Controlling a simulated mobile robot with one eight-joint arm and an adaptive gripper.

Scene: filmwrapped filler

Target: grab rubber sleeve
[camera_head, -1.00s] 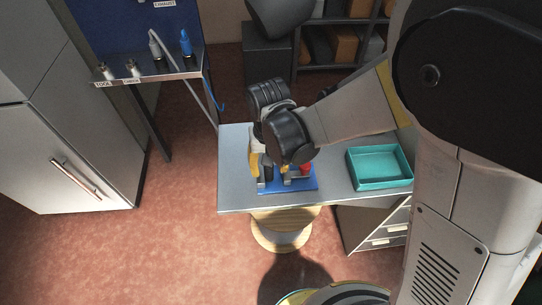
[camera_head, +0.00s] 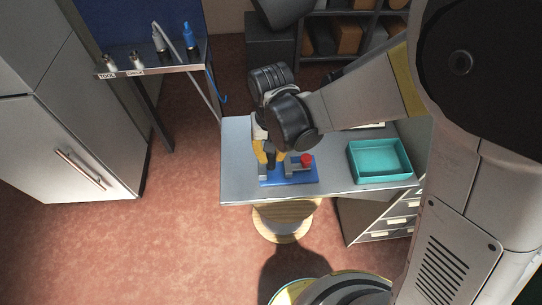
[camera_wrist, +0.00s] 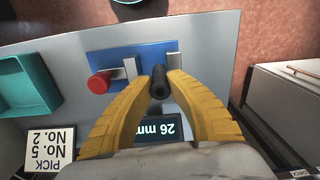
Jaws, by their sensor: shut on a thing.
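The rubber sleeve, a short black tube (camera_wrist: 159,82), shows upright between my yellow fingertips in the wrist view. My gripper (camera_wrist: 160,88) is shut on it, with one finger on each side. In the head view, the dark sleeve (camera_head: 270,160) is small and partly hidden by my gripper (camera_head: 270,154) above the table. The sleeve is beside the grey blocks of a blue fixture (camera_wrist: 105,60). I cannot tell whether its lower end touches the fixture.
The fixture carries a red knob (camera_head: 306,160). A teal tray (camera_head: 380,178) stands to the right on the grey table (camera_head: 238,180). A display (camera_wrist: 157,129) reads 26 mm, and a card (camera_wrist: 46,146) reads "PICK No. 5 No. 2". A side shelf (camera_head: 150,66) holds bottles.

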